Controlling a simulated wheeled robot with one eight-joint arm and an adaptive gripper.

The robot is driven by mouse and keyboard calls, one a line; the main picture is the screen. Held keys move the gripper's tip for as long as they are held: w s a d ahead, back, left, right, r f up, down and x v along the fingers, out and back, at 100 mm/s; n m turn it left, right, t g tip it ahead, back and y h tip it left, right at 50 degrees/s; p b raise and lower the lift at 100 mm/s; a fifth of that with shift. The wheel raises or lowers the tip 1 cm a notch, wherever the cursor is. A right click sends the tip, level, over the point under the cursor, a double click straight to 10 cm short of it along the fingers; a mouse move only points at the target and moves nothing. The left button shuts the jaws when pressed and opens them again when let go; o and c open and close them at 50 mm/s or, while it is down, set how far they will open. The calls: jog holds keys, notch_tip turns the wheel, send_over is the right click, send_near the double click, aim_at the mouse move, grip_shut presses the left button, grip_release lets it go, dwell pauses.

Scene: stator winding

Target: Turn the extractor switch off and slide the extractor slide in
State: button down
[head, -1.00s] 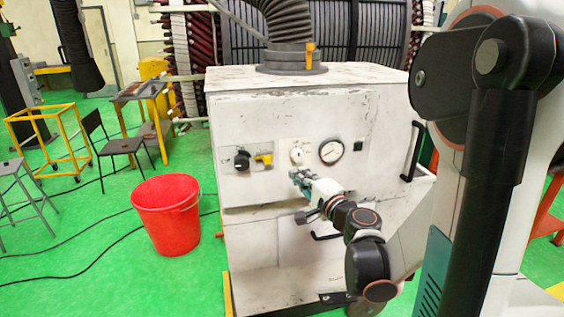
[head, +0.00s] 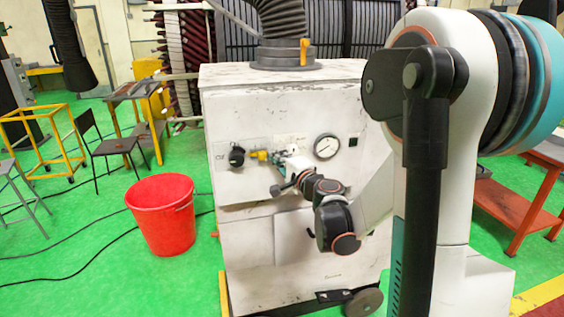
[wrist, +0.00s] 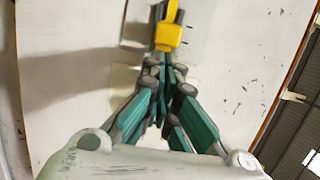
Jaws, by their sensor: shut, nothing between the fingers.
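The white extractor cabinet (head: 240,105) stands ahead with a hose on top. A black rotary switch (head: 237,157) is on its front panel at the left. A yellow handle (head: 258,155) sits just right of it and also shows in the wrist view (wrist: 167,37). A yellow-orange tab (head: 305,52), which may be the slide, stands upright at the hose collar (head: 272,66). My gripper (head: 278,157) is shut and empty. Its tips (wrist: 165,66) are close to the yellow handle; I cannot tell whether they touch it.
A round gauge (head: 326,147) and a small dark button (head: 353,142) are to the right on the panel. A red bucket (head: 162,215) stands on the green floor at the left. A chair (head: 110,150) and a yellow frame (head: 40,140) are farther back. A red bench (head: 515,205) is at the right.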

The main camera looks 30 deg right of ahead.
jog(key=shift+w+a, duration=0.15)
jog(key=shift+a, duration=0.4)
jog(key=shift+w+a, duration=0.15)
jog(key=shift+a, duration=0.4)
jog(key=shift+s, duration=0.15)
